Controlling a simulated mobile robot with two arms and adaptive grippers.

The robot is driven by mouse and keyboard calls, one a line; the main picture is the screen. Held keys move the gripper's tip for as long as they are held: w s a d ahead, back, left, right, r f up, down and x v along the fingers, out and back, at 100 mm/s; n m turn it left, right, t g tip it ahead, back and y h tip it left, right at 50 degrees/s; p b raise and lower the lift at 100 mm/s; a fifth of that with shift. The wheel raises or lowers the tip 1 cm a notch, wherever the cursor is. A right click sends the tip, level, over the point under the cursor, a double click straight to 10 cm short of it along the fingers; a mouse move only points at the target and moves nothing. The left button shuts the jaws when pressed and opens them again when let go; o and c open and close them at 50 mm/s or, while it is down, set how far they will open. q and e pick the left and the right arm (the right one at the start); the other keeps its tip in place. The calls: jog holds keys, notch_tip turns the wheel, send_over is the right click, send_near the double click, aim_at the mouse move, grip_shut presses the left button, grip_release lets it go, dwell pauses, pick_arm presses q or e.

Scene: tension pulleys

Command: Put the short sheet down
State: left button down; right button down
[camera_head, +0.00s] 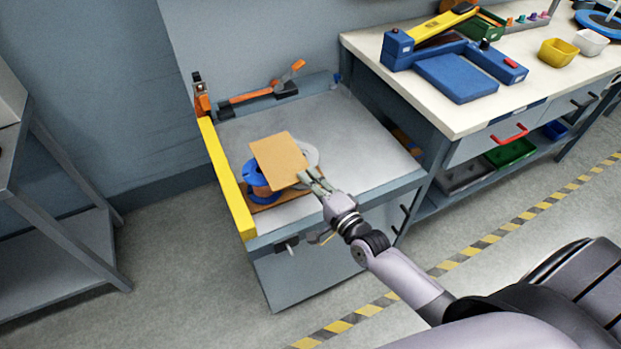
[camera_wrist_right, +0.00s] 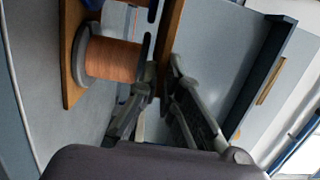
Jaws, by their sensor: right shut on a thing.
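My right gripper (camera_head: 310,176) is shut on the near right corner of a flat brown sheet (camera_head: 279,160). In the right wrist view the sheet (camera_wrist_right: 171,38) shows edge-on between the fingers (camera_wrist_right: 161,82). The sheet is over a blue-flanged spool (camera_head: 256,175) and a pale grey round part (camera_head: 309,152), partly covering both; whether it touches them I cannot tell. The spool's copper-coloured winding (camera_wrist_right: 112,58) shows in the right wrist view. Another brown board (camera_head: 263,204) lies beneath the spool on the grey bench top. My left gripper is not in view.
A yellow rail (camera_head: 227,180) runs along the bench's left edge. An orange-handled tool (camera_head: 262,95) lies at the back. The grey top (camera_head: 367,150) is clear to the right. A higher white workbench (camera_head: 483,113) with a blue device (camera_head: 455,76) adjoins it on the right.

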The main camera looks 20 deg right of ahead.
jog(key=shift+f, duration=0.2)
jog(key=c, duration=1.8)
grip_release()
jog(key=shift+r, duration=0.1)
